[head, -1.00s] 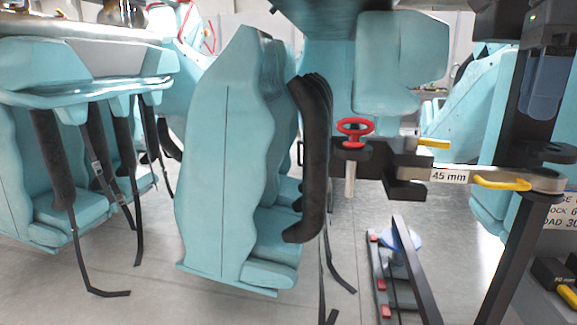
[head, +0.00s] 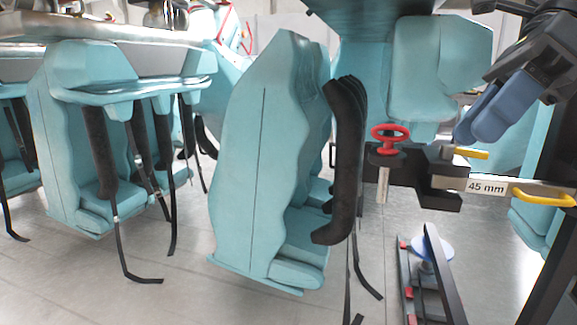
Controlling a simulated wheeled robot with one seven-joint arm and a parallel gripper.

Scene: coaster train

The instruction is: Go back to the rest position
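My gripper (head: 477,134) is at the upper right, with blue-grey fingers pointing down and to the left. Its fingertips appear just above a yellow handle (head: 466,153) on a dark clamp-like bracket (head: 435,190); I cannot tell whether they touch it. The two fingers look close together, and their gap is not clear. I see nothing held between them.
A red knob (head: 390,138) and a bar labelled 45 mm (head: 486,187) with another yellow handle (head: 544,198) are near the gripper. A teal coaster seat (head: 262,170) stands left of them. Grey floor (head: 190,270) is open in front.

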